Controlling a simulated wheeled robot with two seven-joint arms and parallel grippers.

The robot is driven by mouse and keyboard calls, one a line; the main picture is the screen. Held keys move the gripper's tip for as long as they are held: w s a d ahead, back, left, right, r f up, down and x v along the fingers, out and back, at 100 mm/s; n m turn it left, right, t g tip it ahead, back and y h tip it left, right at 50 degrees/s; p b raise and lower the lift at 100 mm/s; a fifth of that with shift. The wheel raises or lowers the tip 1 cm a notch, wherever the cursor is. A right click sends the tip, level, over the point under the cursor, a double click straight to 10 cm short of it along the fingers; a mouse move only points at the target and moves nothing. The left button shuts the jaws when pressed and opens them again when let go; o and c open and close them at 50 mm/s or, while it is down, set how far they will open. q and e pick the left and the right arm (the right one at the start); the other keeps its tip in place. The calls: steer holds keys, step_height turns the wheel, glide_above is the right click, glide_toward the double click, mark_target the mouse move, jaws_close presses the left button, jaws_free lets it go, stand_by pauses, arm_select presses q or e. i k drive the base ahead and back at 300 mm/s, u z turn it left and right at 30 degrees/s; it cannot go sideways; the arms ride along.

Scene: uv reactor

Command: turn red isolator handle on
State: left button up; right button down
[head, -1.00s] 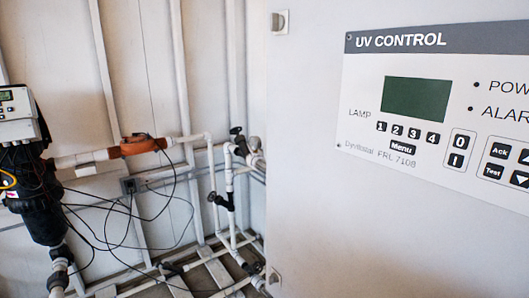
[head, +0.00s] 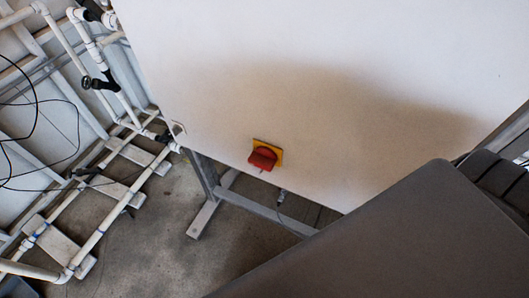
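The red isolator handle (head: 262,158) sits on a yellow backing plate (head: 276,146) low on the front of the white control cabinet (head: 330,90). It is near the cabinet's lower edge, a little left of the middle of the head view. The handle looks small, and I cannot read any marks or its setting. Neither of my grippers shows in the head view, and nothing touches the handle.
The cabinet stands on a grey metal leg frame (head: 205,190) over a concrete floor (head: 150,245). White pipework (head: 100,235) with black valves and cables runs along the left. A broad shadow lies on the cabinet front. The lower right of the view is blocked.

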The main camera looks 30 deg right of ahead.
mark_target(263, 158)
steer(key=z, duration=4.45)
steer(key=k, duration=2.5)
steer(key=u, duration=0.3)
